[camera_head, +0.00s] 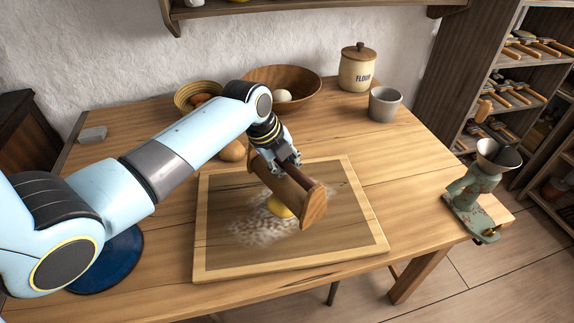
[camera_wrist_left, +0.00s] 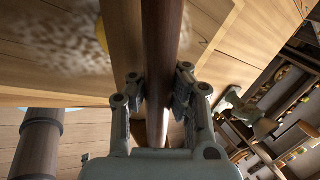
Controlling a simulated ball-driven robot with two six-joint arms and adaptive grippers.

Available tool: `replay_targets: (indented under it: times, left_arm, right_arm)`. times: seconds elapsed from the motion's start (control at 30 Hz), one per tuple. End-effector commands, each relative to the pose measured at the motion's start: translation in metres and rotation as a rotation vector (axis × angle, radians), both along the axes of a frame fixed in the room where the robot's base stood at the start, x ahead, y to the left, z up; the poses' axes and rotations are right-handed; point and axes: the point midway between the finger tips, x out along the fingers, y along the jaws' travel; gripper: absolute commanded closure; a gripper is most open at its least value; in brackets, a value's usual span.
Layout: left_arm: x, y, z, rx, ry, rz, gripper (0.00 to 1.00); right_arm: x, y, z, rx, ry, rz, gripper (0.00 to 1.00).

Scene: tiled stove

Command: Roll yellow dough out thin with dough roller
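The dough roller (camera_head: 287,196) is wooden, with end plates and a dark bar along its top. My left gripper (camera_head: 283,163) is shut on that bar and holds the roller tilted over the board. In the left wrist view the fingers (camera_wrist_left: 157,95) sit on both sides of the dark bar (camera_wrist_left: 160,40). The yellow dough (camera_head: 278,207) is a small lump on the floured board (camera_head: 344,254), partly hidden by the roller. A sliver of the dough (camera_wrist_left: 102,36) shows in the wrist view. I cannot tell whether roller and dough touch. My right gripper is not in view.
Behind the board are a wooden bowl (camera_head: 300,80), a smaller bowl (camera_head: 186,93), a flour jar (camera_head: 357,70) and a grey cup (camera_head: 384,105). A round brown item (camera_head: 232,151) lies behind the board. A green grinder (camera_head: 470,195) stands at the right table edge.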

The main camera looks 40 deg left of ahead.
Motion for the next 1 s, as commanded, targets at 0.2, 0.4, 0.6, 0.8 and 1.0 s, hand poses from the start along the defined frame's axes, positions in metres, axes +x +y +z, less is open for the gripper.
replay_targets:
  times: [0.2,0.4,0.6,0.8,1.0]
  left_arm:
    - [0.001,0.000,-0.001,0.000,-0.003,-0.001,1.00]
    - [0.001,0.000,-0.005,0.000,-0.003,-0.001,1.00]
    - [0.001,0.000,-0.008,0.000,-0.003,-0.001,1.00]
    - [0.001,0.000,-0.012,0.000,-0.003,-0.001,1.00]
    - [-0.003,0.001,-0.012,0.001,0.000,-0.001,1.00]
  right_arm:
    - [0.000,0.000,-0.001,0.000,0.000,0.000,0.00]
    - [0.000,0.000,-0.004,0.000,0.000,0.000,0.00]
    - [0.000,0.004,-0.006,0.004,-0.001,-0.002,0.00]
    - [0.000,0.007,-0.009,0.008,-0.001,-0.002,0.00]
    - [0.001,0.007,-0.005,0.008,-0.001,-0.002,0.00]
